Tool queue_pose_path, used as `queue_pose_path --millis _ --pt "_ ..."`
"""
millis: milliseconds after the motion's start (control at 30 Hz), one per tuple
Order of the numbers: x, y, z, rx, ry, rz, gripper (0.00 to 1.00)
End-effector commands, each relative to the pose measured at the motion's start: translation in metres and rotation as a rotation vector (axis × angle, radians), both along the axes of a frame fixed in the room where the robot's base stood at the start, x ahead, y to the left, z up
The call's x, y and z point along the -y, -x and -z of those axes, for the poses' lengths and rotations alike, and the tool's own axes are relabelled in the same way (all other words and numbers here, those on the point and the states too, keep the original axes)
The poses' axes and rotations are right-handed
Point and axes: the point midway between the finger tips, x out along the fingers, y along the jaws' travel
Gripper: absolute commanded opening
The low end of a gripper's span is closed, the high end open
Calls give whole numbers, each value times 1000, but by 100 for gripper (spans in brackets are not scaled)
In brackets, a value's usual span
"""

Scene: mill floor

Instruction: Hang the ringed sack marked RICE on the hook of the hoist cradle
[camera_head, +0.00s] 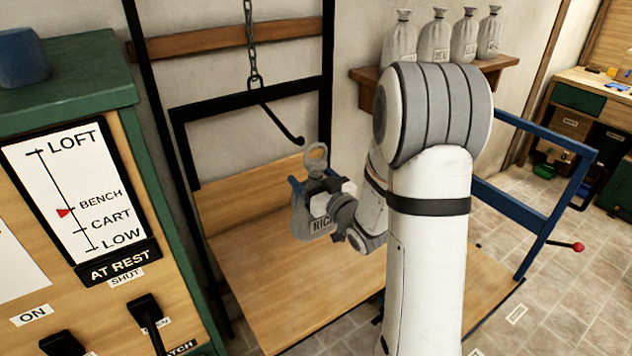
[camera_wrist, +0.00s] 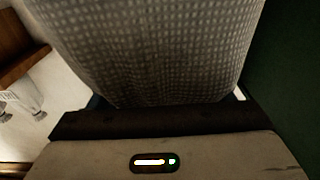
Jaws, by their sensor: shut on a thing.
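The grey sack marked RICE (camera_head: 304,222) is upright in my gripper (camera_head: 320,190), with its ring (camera_head: 315,160) standing clear at the top. My gripper is shut on the sack. In the wrist view the sack's woven cloth (camera_wrist: 150,45) fills the upper middle. The hoist cradle (camera_head: 285,265) has a black frame and a wooden floor and back board. Its dark hook (camera_head: 280,122) hangs below a chain (camera_head: 252,45) and slopes down to an upturned tip at the right. The ring is below and slightly right of the hook tip in the picture, apart from it.
A control panel (camera_head: 75,195) at left has its pointer near BENCH and reads AT REST. A shelf (camera_head: 365,92) with several grey sacks (camera_head: 435,40) is on the back wall. A blue gate (camera_head: 545,230) with a red knob stands at right. A workbench (camera_head: 590,95) is beyond.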

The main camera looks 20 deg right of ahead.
Motion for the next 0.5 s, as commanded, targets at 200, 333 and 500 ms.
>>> queue_pose_path --millis 200,333,500 --pt "4 -10 -2 6 -1 15 2" --pt "4 -17 -1 5 0 18 2" --pt "3 -25 -1 5 0 22 2"
